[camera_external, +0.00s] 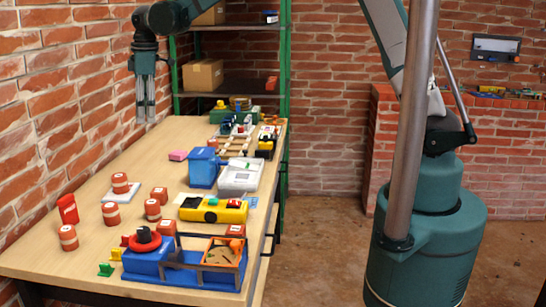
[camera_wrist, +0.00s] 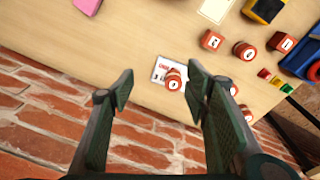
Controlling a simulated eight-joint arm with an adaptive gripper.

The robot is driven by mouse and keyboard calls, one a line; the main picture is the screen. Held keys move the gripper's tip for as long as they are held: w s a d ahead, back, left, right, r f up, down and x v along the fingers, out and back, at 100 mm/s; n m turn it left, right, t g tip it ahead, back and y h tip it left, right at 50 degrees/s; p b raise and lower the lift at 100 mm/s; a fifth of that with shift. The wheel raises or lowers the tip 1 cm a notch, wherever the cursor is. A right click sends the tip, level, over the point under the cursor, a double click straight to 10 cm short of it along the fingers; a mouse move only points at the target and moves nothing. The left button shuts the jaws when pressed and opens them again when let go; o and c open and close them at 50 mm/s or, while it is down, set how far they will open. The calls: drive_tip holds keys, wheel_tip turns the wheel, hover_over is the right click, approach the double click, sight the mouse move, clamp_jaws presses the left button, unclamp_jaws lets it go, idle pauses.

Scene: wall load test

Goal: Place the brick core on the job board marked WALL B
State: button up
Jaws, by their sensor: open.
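Several red cylinders with white bands look like brick cores. One core (camera_external: 120,183) stands on a white board (camera_external: 133,190) at the table's left side. The wrist view also shows this core (camera_wrist: 175,82) and its board (camera_wrist: 159,68); the board's print is too small to read. Other cores stand nearer the front, such as one (camera_external: 111,213) and another (camera_external: 68,238). My gripper (camera_external: 146,118) is open and empty, high above the table near the brick wall. In the wrist view the board shows between the fingertips (camera_wrist: 160,78), well below them. I cannot tell which board is WALL B.
A yellow machine (camera_external: 212,210), blue box (camera_external: 203,167) and blue station (camera_external: 150,262) line the right side. A pale card (camera_wrist: 215,9) lies flat.

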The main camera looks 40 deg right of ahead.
drive_tip(key=s+d+r+m+t, duration=0.1)
drive_tip(key=s+d+r+m, duration=0.1)
drive_tip(key=s+d+r, duration=0.45)
drive_tip(key=s+d+r+m+t, duration=0.1)
drive_tip(key=s+d+r+m, duration=0.15)
drive_tip(key=d, duration=0.75)
drive_tip(key=s+d+r+m+t, duration=0.15)
drive_tip(key=s+d+r, duration=0.3)
drive_tip(key=d, duration=0.45)
drive_tip(key=s+d+f+m+t, duration=0.1)
drive_tip(key=s+d+m, duration=0.3)
drive_tip(key=s+d, duration=0.4)
drive_tip(key=s+d+f+m+t, duration=0.1)
drive_tip(key=s+d+f+m, duration=0.2)
drive_tip(key=s+d, duration=0.6)
drive_tip(key=shift+s+f+m+t+h, duration=0.35)
drive_tip(key=shift+s+m, duration=0.15)
drive_tip(key=shift+s, duration=2.3)
wheel_tip(320, 180, down, 16)
drive_tip(key=b, duration=1.6)
drive_tip(key=shift+f, duration=0.15)
drive_tip(key=shift+c, duration=0.5)
